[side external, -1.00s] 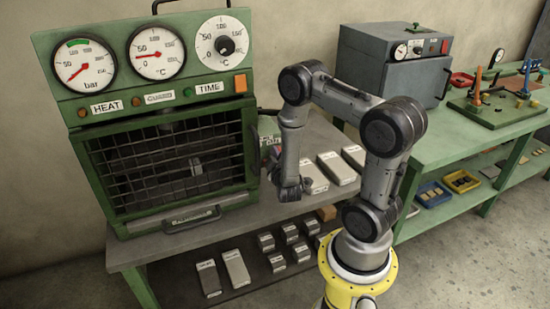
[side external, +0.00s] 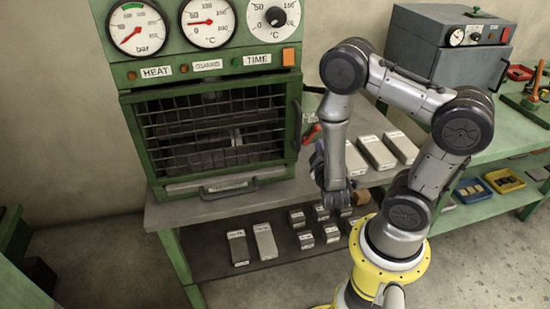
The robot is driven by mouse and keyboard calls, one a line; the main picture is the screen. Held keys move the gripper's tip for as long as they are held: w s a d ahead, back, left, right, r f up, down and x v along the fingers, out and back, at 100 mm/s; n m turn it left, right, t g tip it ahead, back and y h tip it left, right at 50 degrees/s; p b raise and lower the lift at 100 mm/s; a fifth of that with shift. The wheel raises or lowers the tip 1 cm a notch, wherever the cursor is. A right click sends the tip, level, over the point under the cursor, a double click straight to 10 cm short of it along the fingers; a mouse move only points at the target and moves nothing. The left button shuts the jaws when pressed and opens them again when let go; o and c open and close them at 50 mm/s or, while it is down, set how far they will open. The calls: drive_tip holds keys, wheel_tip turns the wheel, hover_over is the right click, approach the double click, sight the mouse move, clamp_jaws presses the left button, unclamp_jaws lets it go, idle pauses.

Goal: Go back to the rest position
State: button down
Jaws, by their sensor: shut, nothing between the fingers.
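My gripper (side external: 338,192) hangs at the end of my arm, pointing down, in front of the bench's right part in the side external view. It is shut and holds nothing that I can see. Its fingertips are small and hard to make out. The arm is bent, with its upper links raised above the yellow base. The gripper appears just left of and in front of the grey bars (side external: 376,152) on the bench top. I cannot tell its exact height over the bench.
A green press (side external: 160,68) with gauges and a closed mesh guard (side external: 215,132) stands left of my arm. Several labelled metal blocks (side external: 265,242) lie on the lower shelf. A grey oven (side external: 425,45) stands behind. Yellow (side external: 505,180) and blue trays (side external: 472,190) sit at right.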

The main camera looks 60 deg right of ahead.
drive_tip(key=a+m+g+y, duration=0.1)
drive_tip(key=a+m+y, duration=0.1)
drive_tip(key=m+y, duration=0.1)
drive_tip(key=a+f+m+g+y, duration=0.1)
drive_tip(key=a+m+y, duration=0.1)
drive_tip(key=m+y, duration=0.1)
drive_tip(key=shift+w+a, duration=0.1)
drive_tip(key=shift+a, duration=0.3)
drive_tip(key=w+a+r+n+t+y, duration=0.1)
drive_tip(key=w+a+r+n+y, duration=0.15)
drive_tip(key=a+r+y, duration=0.85)
drive_tip(key=s+a+r+n+g+h, duration=0.1)
drive_tip(key=s+a+r+n+h, duration=0.2)
drive_tip(key=s+r, duration=0.5)
drive_tip(key=s, duration=0.4)
drive_tip(key=shift+a+r+n+g, duration=0.15)
drive_tip(key=shift+a+n+g, duration=0.2)
drive_tip(key=shift+a+g, duration=0.05)
